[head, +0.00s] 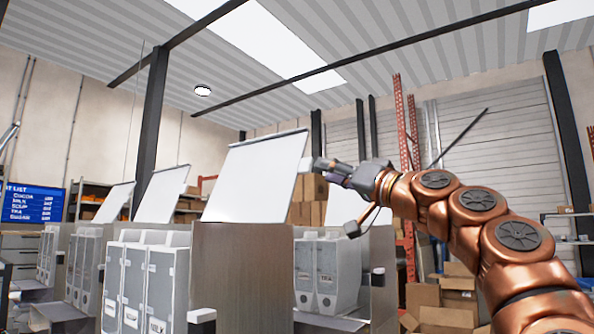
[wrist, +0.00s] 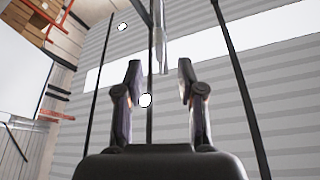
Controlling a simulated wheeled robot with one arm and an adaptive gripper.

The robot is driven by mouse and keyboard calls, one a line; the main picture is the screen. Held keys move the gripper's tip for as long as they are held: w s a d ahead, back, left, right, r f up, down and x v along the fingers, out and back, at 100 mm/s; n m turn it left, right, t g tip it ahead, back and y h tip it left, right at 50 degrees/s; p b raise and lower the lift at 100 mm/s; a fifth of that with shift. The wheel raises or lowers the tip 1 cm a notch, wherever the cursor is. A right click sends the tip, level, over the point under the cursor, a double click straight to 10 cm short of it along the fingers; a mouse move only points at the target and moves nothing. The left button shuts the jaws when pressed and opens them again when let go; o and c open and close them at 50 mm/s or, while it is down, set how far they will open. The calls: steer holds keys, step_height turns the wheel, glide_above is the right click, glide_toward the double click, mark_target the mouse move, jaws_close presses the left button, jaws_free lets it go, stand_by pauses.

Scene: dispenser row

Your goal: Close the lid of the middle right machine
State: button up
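Several dispenser machines stand in a row in the head view, with white lids raised. The nearest large lid (head: 255,178) stands open, tilted back, above a grey machine body (head: 242,270). Another white lid (head: 345,206) is raised to its right, partly hidden behind my arm. Which one is the middle right machine I cannot tell for sure. My gripper (head: 318,164) is close to the upper right edge of the large lid; contact cannot be made out. In the wrist view my gripper (wrist: 159,80) has its fingers apart with nothing clearly held. A white panel, probably a lid (wrist: 20,75), shows at the left.
Two more raised lids (head: 160,194) (head: 113,203) stand farther left. Grey canisters (head: 145,285) sit at the machines, and others labelled TEA (head: 327,275) stand right of the large lid's machine. Cardboard boxes (head: 445,300) are stacked behind at right. A blue list sign (head: 34,203) hangs far left.

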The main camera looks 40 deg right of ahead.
mark_target(311, 166)
steer(key=shift+w+r, duration=0.3)
steer(key=shift+w, duration=0.1)
steer(key=p+x, duration=0.3)
steer(key=x, duration=0.3)
steer(key=shift+w, duration=0.35)
steer(key=shift+c, duration=0.3)
jaws_close()
